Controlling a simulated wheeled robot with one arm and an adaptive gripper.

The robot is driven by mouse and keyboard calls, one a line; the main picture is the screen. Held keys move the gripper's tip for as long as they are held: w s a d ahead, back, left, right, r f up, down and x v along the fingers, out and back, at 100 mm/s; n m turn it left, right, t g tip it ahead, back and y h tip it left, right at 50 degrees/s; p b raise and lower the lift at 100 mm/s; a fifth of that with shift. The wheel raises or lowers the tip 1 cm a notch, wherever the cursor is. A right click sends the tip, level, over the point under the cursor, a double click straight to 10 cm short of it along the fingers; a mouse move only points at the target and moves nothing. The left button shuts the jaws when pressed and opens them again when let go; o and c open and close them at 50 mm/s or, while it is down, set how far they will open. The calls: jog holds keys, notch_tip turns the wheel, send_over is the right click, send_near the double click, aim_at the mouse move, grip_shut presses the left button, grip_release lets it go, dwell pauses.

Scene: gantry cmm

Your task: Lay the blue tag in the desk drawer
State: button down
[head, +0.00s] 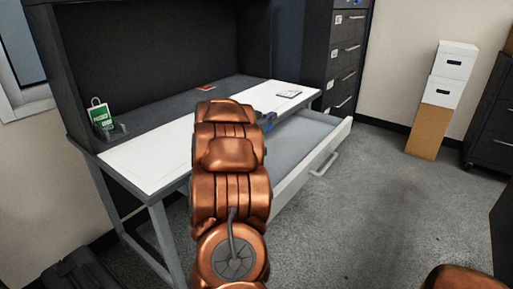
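The desk drawer (327,144) is pulled open at the right of the white-topped desk. Its grey inside looks empty where it shows; my copper arm covers its near-left part. A small blue piece (268,117) shows just right of my arm's far end, over the drawer's back-left area. It may be the blue tag, but it is too small and too covered to be sure. My gripper (267,124) is almost wholly hidden behind my arm, with only a dark bit beside the blue piece. I cannot see its fingers, or whether they hold anything.
A green tag (101,118) stands in a grey holder at the desk's left end. A red card (206,88) and a small white pad (289,94) lie on the desk. A dark filing cabinet (343,60) stands behind; white boxes (449,76) are at right. The carpet ahead of the drawer is clear.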

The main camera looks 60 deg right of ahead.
notch_tip(320, 180, down, 10)
jog(key=s+b, duration=0.1)
jog(key=b, duration=0.1)
jog(key=shift+d, duration=0.15)
jog(key=shift+f, duration=0.7)
jog(key=c, duration=1.3)
grip_release()
jog(key=shift+r, duration=0.1)
jog(key=v, duration=0.8)
jog(key=r+p+v, duration=0.1)
jog(key=v, duration=0.3)
